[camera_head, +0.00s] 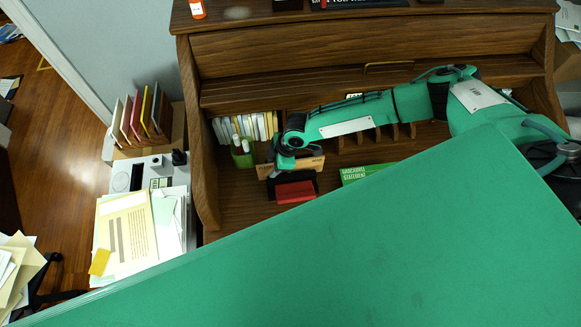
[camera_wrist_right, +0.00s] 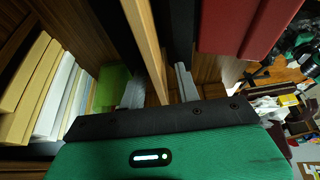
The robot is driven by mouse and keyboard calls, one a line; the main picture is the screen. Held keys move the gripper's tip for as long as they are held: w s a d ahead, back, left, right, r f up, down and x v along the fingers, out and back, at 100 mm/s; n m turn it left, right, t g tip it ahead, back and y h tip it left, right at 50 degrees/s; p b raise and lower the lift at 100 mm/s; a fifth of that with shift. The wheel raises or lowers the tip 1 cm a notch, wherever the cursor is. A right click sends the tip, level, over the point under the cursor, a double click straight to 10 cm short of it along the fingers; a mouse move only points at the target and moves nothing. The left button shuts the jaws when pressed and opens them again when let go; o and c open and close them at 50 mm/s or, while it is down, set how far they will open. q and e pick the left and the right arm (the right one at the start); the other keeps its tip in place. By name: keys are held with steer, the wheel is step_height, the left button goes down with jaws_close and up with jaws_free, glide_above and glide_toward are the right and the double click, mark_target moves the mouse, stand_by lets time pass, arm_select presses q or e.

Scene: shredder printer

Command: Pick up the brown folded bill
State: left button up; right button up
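The brown folded bill (camera_head: 309,164) stands on the wooden desk, behind a red item and a black holder. In the right wrist view the bill (camera_wrist_right: 148,38) shows as a long tan edge running down between the fingers. My right gripper (camera_head: 275,171) is at the bill's left end in the head view; its fingertips are hard to make out there. In the wrist view the right gripper (camera_wrist_right: 160,88) is open, with one finger on each side of the bill and gaps visible. My left gripper is not in view.
A red item (camera_head: 295,191) and a green box (camera_head: 358,174) sit close to the bill. A green cup (camera_head: 242,155) and a row of books (camera_head: 247,127) stand to the left. The desk's left side wall (camera_head: 199,150) is near. A large green surface hides the lower right.

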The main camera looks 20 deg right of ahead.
jaws_close()
steer(key=shift+r, duration=0.15)
steer(key=shift+r, duration=0.25)
step_height(320, 180, up, 26)
steer(key=p, duration=0.3)
steer(key=shift+r, duration=0.2)
stand_by(0.4)
